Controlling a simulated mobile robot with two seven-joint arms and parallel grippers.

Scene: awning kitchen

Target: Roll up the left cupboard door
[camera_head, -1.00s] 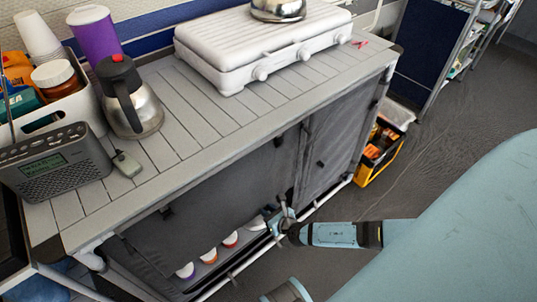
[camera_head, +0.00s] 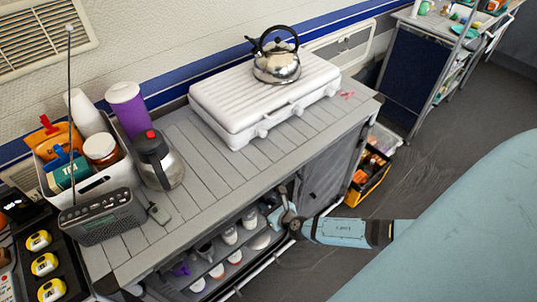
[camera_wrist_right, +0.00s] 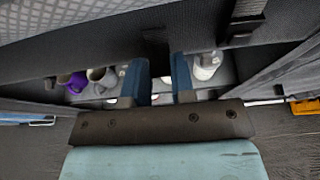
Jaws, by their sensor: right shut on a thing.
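The left cupboard door is dark grey fabric and spans the upper part of the right wrist view (camera_wrist_right: 100,45), raised above the opening. In the head view little of it shows under the counter edge. My right gripper (camera_head: 285,212) is at the right side of the left opening, near the top. In the right wrist view its blue fingers (camera_wrist_right: 160,78) reach up to the fabric and are shut on it; the exact grip is partly hidden. Mugs (camera_head: 230,235) and other cups show on the shelves inside. My left gripper is not in view.
The right cupboard door (camera_head: 325,180) hangs closed. The counter holds a white stove (camera_head: 262,100) with a kettle (camera_head: 277,62), a coffee pot (camera_head: 158,162) and a radio (camera_head: 102,217). A yellow-black crate (camera_head: 368,180) stands on the floor at the right end.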

